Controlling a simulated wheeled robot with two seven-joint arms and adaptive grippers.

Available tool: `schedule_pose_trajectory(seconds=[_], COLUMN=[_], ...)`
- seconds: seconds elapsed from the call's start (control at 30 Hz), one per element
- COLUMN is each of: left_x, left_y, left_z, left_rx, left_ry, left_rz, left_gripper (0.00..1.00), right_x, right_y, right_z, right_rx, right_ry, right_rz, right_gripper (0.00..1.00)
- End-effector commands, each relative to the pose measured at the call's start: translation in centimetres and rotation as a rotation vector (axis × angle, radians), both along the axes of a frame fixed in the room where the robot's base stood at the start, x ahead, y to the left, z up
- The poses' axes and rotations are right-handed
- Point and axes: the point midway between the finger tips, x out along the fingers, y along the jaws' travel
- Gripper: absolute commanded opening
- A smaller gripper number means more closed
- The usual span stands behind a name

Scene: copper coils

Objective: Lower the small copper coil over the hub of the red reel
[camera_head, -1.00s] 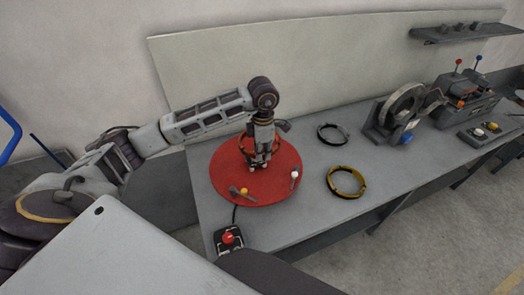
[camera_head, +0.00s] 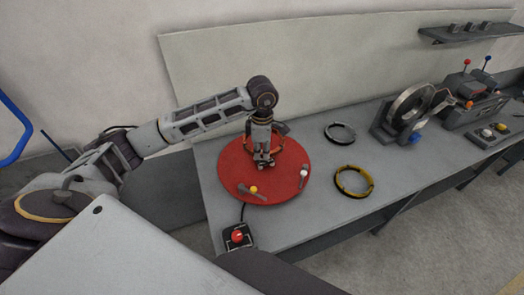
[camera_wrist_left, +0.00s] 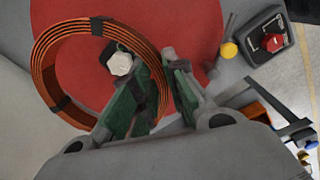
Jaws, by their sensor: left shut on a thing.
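The red reel (camera_head: 232,179) is a flat red disc on the grey bench, seen in the head view and under the coil in the left wrist view (camera_wrist_left: 193,25). My left gripper (camera_head: 265,163) points down over its middle; in the left wrist view its green-padded fingers (camera_wrist_left: 165,95) are shut on the small copper coil (camera_wrist_left: 45,75). The coil has dark bands and encircles a pale faceted knob (camera_wrist_left: 120,63) in that view; I cannot tell whether this is the hub. The coil's height above the reel is unclear, and the gripper hides much of it in the head view. My right gripper is not in view.
Levers with a yellow knob (camera_head: 253,189) and a white knob (camera_head: 303,172) sit on the reel's rim. A red-button box (camera_head: 238,237) stands in front. A black-and-grey ring (camera_head: 340,133) and yellow-and-black ring (camera_head: 354,181) lie to the right, with machinery beyond.

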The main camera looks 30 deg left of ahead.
Motion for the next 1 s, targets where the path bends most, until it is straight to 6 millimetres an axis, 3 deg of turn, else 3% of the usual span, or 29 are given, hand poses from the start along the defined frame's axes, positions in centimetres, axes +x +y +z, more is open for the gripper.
schedule_pose_trajectory(seconds=[0.63,1.0], left_x=[0.1,0.1], left_y=[0.0,0.0], left_z=[0.0,-1.4], left_rx=[0.000,-0.001], left_ry=[-0.003,-0.003], left_rz=[-0.035,-0.035], left_gripper=[0.00,0.00], right_x=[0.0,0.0], right_y=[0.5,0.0], right_z=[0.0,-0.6], right_rx=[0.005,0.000], right_ry=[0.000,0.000], right_rz=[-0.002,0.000], right_gripper=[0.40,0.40])
